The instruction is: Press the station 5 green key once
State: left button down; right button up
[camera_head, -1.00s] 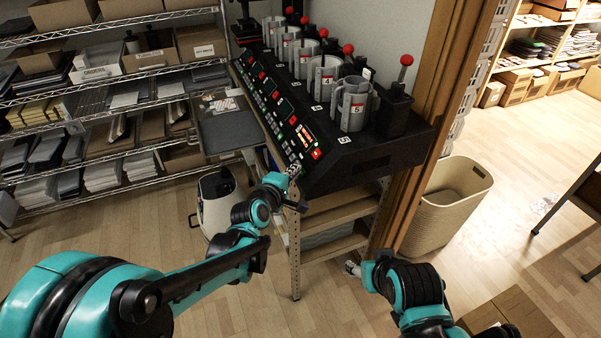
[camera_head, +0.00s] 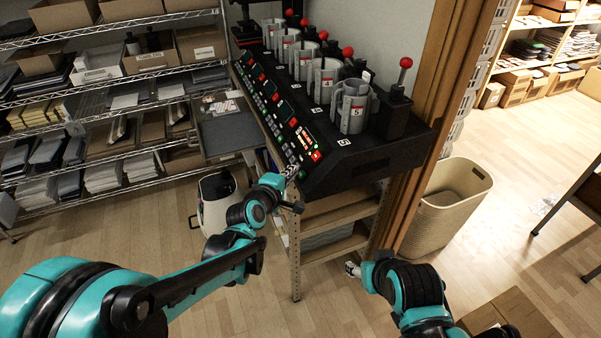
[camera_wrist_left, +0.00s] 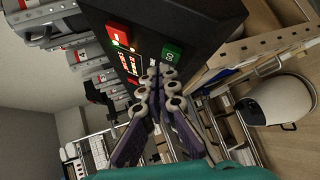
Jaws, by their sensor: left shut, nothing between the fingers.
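The station 5 green key (camera_wrist_left: 171,53) shows in the left wrist view on the dark front of the press, with a red key (camera_wrist_left: 118,35) across the small lit display from it. My left gripper (camera_wrist_left: 156,74) is shut and empty. Its fingertips are close to the green key, just below it in that view; I cannot tell whether they touch. In the head view my left gripper (camera_head: 290,171) is at the lower front edge of station 5. The green key is too small to make out there. My right gripper (camera_head: 353,268) hangs low by the stand, its fingers unclear.
The mug press (camera_head: 350,158) holds a row of grey mug clamps with red-knobbed levers. It stands on a shelved metal stand (camera_head: 335,215). A beige bin (camera_head: 447,208) is to the right. A wire shelf (camera_head: 110,105) fills the left. A white rounded container (camera_head: 218,205) stands on the floor.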

pick_arm(q)
jog(key=shift+r, duration=0.1)
jog(key=a+r+p, duration=0.1)
jog(key=s+a+r+p, duration=0.1)
jog(key=a+r, duration=0.1)
jog(key=shift+s+a+r+p, duration=0.1)
jog(key=shift+a+r+p, duration=0.1)
jog(key=shift+a+p, duration=0.15)
dwell(0.3)
dwell(0.7)
